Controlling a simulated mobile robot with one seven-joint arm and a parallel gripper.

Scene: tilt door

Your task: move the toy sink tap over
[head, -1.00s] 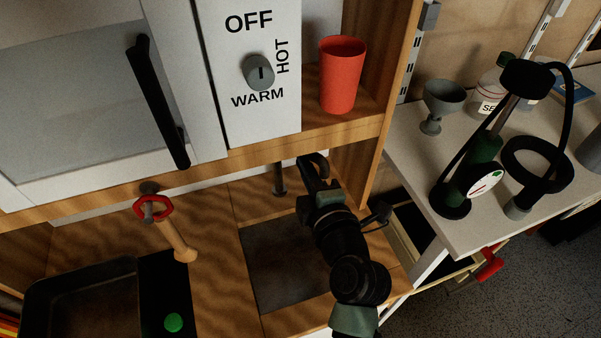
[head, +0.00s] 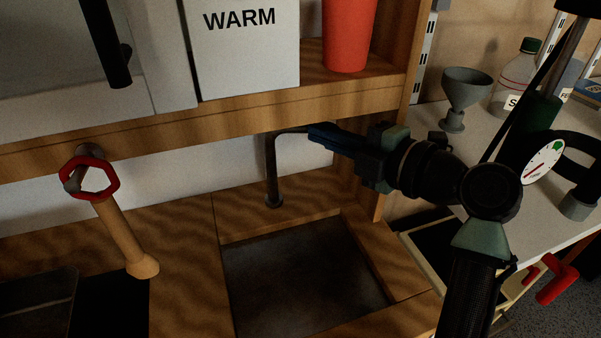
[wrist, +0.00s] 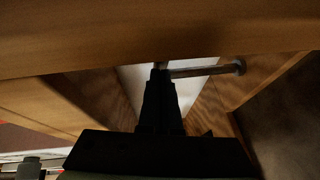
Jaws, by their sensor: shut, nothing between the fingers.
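The toy sink tap (head: 271,172) is a thin dark pipe behind the sink basin (head: 305,275). It rises upright from the counter, and its spout bends toward the right in the head view. My gripper (head: 318,134) is shut and empty, with its fingertips at the spout, under the wooden shelf. In the wrist view the fingers (wrist: 160,78) point forward, and the tap (wrist: 205,70) stretches to the right from the fingertips. They look very close to the spout; whether they touch it I cannot tell.
The wooden shelf edge (head: 220,122) runs just above my gripper. A wooden side panel (head: 372,190) stands close by on the right. A red cup (head: 349,35) stands on the shelf. A red ring on a wooden handle (head: 120,228) is at the left, clear of the arm.

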